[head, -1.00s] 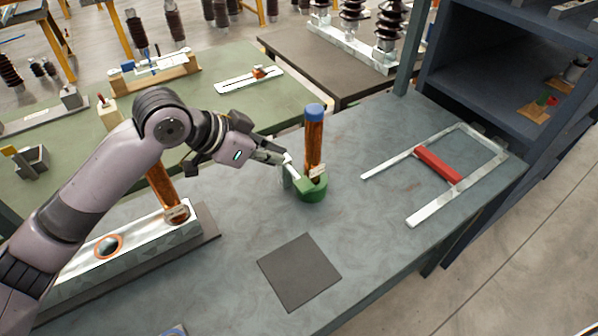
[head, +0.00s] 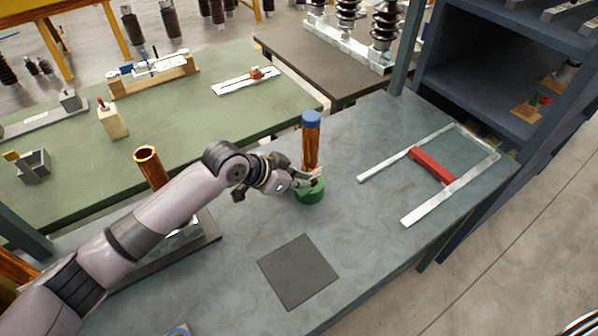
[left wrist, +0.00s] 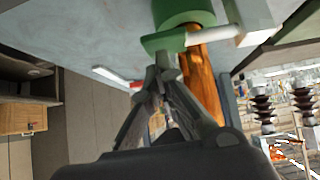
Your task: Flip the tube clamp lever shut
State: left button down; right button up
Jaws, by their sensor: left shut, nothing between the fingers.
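An upright copper tube (head: 310,150) with a blue cap (head: 311,118) stands in a round green clamp base (head: 312,195) on the grey table. In the left wrist view the green base (left wrist: 183,12) is at the top, with the copper tube (left wrist: 201,80) behind my fingers. A white lever-like rod (left wrist: 214,35) with a green end lies across the tube beside the base. My left gripper (head: 314,178) is shut and empty, close in front of the tube just above the base. Its fingertips (left wrist: 164,62) are near the rod's green end; contact is unclear. My right gripper is out of view.
A white U-shaped frame (head: 470,172) with a red bar (head: 431,166) lies to the right. A dark square mat (head: 298,271) lies in front. Another copper tube (head: 150,168) stands behind my left arm. Blue shelving (head: 475,75) borders the table's right side.

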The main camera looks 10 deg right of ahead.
aim_at(303, 195)
pick_arm(q)
jog(key=shift+d, duration=0.1)
jog(key=shift+s+d+f+m+t+y+p, duration=0.15)
jog(key=shift+s+f+m+t+y, duration=0.1)
jog(key=shift+f+t, duration=0.25)
jog(key=shift+s+a+f+m+t+y+p, duration=0.15)
jog(key=shift+s+f+m+t, duration=0.1)
jog(key=shift+f+t, duration=0.2)
notch_tip(303, 195, down, 2)
jog(key=shift+d+f, duration=0.1)
jog(key=shift+d, duration=0.05)
jog(key=shift+f, duration=0.25)
